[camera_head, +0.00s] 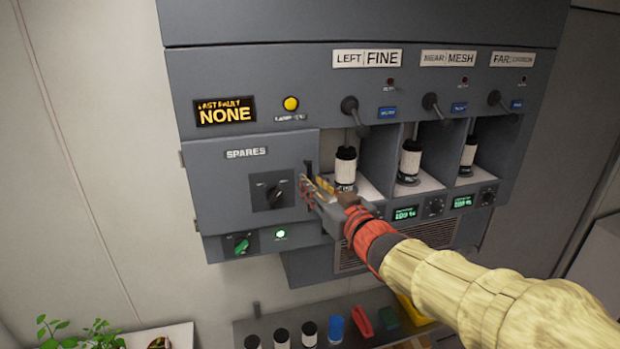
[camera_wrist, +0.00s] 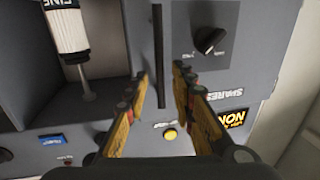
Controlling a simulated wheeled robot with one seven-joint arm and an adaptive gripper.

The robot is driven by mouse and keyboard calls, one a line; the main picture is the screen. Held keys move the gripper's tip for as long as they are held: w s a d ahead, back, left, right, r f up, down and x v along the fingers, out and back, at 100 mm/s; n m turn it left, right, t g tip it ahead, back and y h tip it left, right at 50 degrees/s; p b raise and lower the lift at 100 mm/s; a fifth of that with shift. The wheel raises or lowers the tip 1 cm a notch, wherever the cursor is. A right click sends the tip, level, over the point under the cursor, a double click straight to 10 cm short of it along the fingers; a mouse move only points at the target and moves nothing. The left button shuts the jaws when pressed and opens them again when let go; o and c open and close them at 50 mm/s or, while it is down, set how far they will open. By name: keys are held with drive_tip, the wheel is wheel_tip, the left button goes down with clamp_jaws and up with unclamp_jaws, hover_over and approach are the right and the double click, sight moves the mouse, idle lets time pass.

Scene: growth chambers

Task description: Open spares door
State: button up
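The spares door (camera_head: 225,183) is a grey panel labelled SPARES at the left of the grey cabinet, and it looks closed. It carries a black rotary knob (camera_head: 272,193) and a dark upright handle bar (camera_head: 309,180) near its right edge. In the wrist view the door (camera_wrist: 232,62), the knob (camera_wrist: 208,40) and the handle bar (camera_wrist: 158,55) show upside down. My gripper (camera_head: 312,187) is at the handle. In the wrist view its two yellow fingers (camera_wrist: 160,85) are apart, one on each side of the handle's line, with a gap between them. Contact is not clear.
Right of the door are open bays with white-and-black cartridges (camera_head: 345,167) and black levers (camera_head: 352,108) above. A green-lit switch (camera_head: 240,244) sits below the door. A shelf below (camera_head: 290,318) holds several cartridges and coloured items. A plant (camera_head: 75,335) is at lower left.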

drive_tip(key=shift+x, duration=1.4)
drive_tip(key=shift+c, duration=0.7)
clamp_jaws()
